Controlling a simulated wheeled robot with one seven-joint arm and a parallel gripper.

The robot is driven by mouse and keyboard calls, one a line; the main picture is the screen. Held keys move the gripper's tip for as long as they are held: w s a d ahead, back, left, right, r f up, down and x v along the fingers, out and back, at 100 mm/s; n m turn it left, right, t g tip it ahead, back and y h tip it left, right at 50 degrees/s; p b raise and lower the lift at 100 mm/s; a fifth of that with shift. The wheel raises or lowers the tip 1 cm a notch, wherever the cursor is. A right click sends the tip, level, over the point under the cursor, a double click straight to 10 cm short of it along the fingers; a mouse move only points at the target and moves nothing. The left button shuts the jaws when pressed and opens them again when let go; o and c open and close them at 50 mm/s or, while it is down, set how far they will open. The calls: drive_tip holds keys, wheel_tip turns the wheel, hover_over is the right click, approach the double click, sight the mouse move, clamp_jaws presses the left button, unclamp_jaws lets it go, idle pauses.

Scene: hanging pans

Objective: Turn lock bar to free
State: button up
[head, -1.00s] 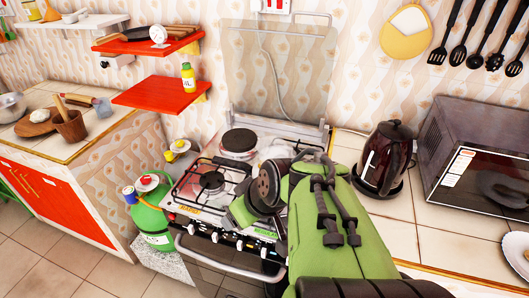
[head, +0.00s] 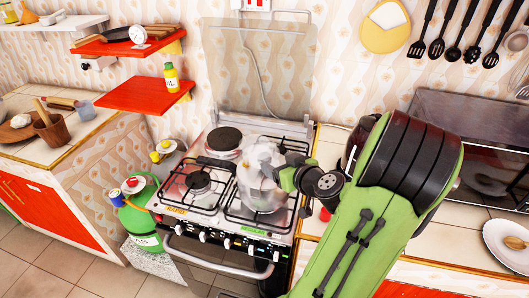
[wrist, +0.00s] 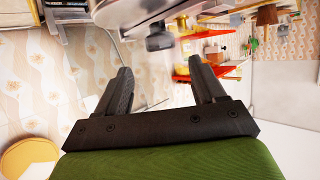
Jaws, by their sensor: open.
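A silver pot (head: 257,192) with a dark handle (head: 214,163) sits on the stove (head: 215,215), on the burners' right side. I cannot make out a lock bar clearly in either view. My gripper (wrist: 163,80) is open and empty in the wrist view, its two dark fingers spread apart. In the head view my gripper end is at the pot's right side, overlapping it in the picture; whether it touches cannot be told. In the wrist view a blurred silver shape with a dark end (wrist: 158,42) lies beyond the fingertips, likely the pot.
A dark kettle (head: 356,140) and a microwave (head: 480,165) are on the right counter, partly behind my arm. A clear stove lid (head: 250,70) stands upright behind the burners. Red shelves (head: 145,94) are at left. A green gas cylinder (head: 141,220) stands left of the stove.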

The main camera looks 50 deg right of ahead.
sight(266, 157)
drive_tip(key=x, duration=0.8)
drive_tip(key=shift+w+f+p, duration=0.15)
drive_tip(key=shift+w+p, duration=0.15)
drive_tip(key=shift+w, duration=0.05)
clamp_jaws()
